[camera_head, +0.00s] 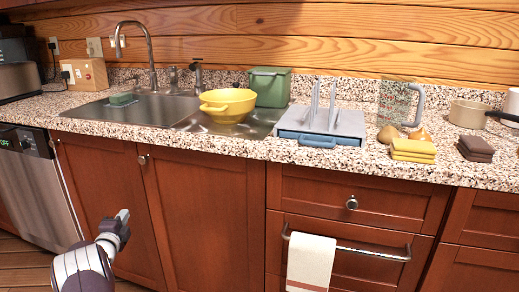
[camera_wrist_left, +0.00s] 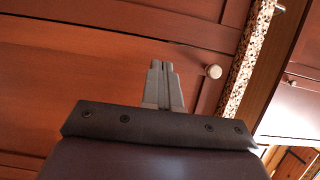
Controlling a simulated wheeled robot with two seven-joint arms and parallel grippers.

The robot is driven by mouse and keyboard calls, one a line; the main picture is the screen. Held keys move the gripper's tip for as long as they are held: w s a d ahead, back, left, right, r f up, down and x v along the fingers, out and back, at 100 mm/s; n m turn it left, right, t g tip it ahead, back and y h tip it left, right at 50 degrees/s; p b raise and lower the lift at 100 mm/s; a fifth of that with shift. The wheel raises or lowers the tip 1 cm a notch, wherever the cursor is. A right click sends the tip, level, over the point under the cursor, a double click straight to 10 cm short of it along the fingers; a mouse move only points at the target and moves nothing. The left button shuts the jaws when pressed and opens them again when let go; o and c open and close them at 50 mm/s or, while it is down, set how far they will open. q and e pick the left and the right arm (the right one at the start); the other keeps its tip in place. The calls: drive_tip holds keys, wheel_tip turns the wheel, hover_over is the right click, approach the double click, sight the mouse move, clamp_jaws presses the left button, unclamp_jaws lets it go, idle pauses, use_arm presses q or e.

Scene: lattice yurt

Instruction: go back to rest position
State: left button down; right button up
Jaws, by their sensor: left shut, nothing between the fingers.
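My left gripper (camera_head: 122,216) is low at the left in the head view, in front of the red-brown cabinet doors and below the counter. In the left wrist view its two fingers (camera_wrist_left: 162,66) are together with nothing between them. A round cabinet knob (camera_wrist_left: 213,71) shows just to the right of the fingertips in that view, apart from them as far as I can tell. My right gripper is in neither view.
The speckled counter (camera_head: 235,143) runs across above the gripper. It carries a yellow colander (camera_head: 228,105), a green bin (camera_head: 269,87), a blue-grey rack (camera_head: 322,124) and folded yellow cloths (camera_head: 413,150). A towel (camera_head: 311,262) hangs on a drawer bar. A dishwasher (camera_head: 36,185) stands left.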

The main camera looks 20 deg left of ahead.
use_arm(q)
drive_tip(key=s+f+n+g, duration=0.65)
drive_tip(key=f+n, duration=0.25)
drive_tip(key=f, duration=0.2)
drive_tip(key=s+d+f+n+g+h, duration=0.25)
drive_tip(key=d+n+g, duration=0.25)
drive_tip(key=d, duration=1)
drive_tip(key=s+d+r+g+h, duration=0.1)
drive_tip(key=s+d+r+h, duration=0.3)
drive_tip(key=d, duration=0.8)
drive_tip(key=s+d+r+m+g+y, duration=0.15)
drive_tip(key=s+d, duration=0.35)
drive_tip(key=d, duration=0.6)
drive_tip(key=s+d+r+g+h, duration=0.1)
drive_tip(key=s+d+r+h, duration=0.3)
drive_tip(key=d, duration=0.8)
wheel_tip(320, 180, up, 34)
drive_tip(key=a+y+p, duration=0.1)
drive_tip(key=p, duration=3.4)
drive_tip(key=shift+s+r+y, duration=0.15)
drive_tip(key=shift+s+y, duration=0.15)
drive_tip(key=shift+a, duration=0.1)
